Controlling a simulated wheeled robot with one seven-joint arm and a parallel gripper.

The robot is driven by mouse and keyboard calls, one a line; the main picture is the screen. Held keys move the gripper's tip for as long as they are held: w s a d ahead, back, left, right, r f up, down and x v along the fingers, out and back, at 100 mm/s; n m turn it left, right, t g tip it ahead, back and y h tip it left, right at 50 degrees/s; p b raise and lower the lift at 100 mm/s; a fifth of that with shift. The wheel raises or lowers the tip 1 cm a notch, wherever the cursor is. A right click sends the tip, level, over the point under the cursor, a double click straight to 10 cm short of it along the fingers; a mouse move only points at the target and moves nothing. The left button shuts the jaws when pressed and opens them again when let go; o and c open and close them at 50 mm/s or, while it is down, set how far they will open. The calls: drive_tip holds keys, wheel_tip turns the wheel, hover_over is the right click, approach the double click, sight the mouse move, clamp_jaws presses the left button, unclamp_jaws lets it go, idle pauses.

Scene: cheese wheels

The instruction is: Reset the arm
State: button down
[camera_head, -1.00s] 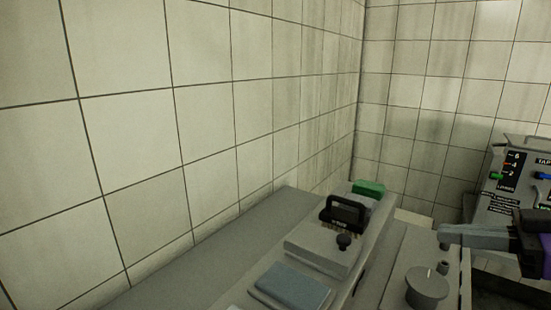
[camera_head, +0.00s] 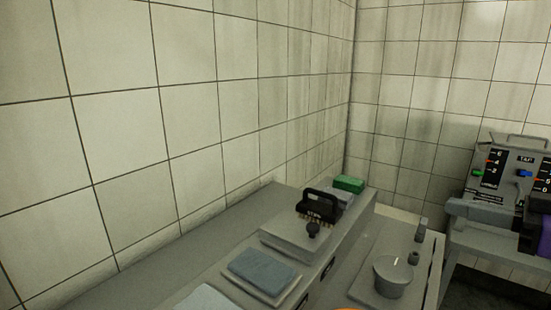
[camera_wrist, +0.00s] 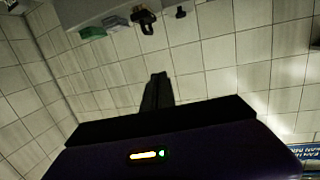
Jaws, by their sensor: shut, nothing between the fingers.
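My gripper (camera_head: 452,207) shows at the right edge of the head view, with its grey fingers pointing left in front of the control panel. In the wrist view the dark fingers (camera_wrist: 158,80) are together, with nothing between them. They point towards the tiled wall, clear of the counter (camera_wrist: 85,10), which appears upside down at the top. Most of the arm is out of view.
A grey counter (camera_head: 150,285) along the wall holds a black brush (camera_head: 318,207), a green sponge (camera_head: 349,184) and a blue cloth (camera_head: 262,268). A round grey knob or pot (camera_head: 391,276) stands to the right. A control panel (camera_head: 505,172) is at the far right.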

drive_tip(key=w+d+f+m+t+h, duration=0.3)
drive_tip(key=d+f+m+t+h, duration=0.1)
drive_tip(key=d+m+t+h, duration=0.35)
drive_tip(key=s+a+f+m+h, duration=0.3)
drive_tip(key=s+f+m+h, duration=0.55)
drive_tip(key=f, duration=0.25)
drive_tip(key=s+a+f+n+g+y, duration=0.1)
drive_tip(key=s+a+f, duration=0.3)
drive_tip(key=s, duration=0.7)
drive_tip(key=s+a+f+n+g+y, duration=0.2)
drive_tip(key=s+a+f+n, duration=0.2)
drive_tip(key=s+a, duration=0.3)
drive_tip(key=s+a+f+n+g+y+p, duration=0.1)
drive_tip(key=s+a+f, duration=0.3)
drive_tip(key=s, duration=1.2)
drive_tip(key=shift+a+n+g+y, duration=0.35)
drive_tip(key=shift+a+n+y, duration=0.05)
drive_tip(key=shift+a+n, duration=0.4)
drive_tip(key=shift+s, duration=0.1)
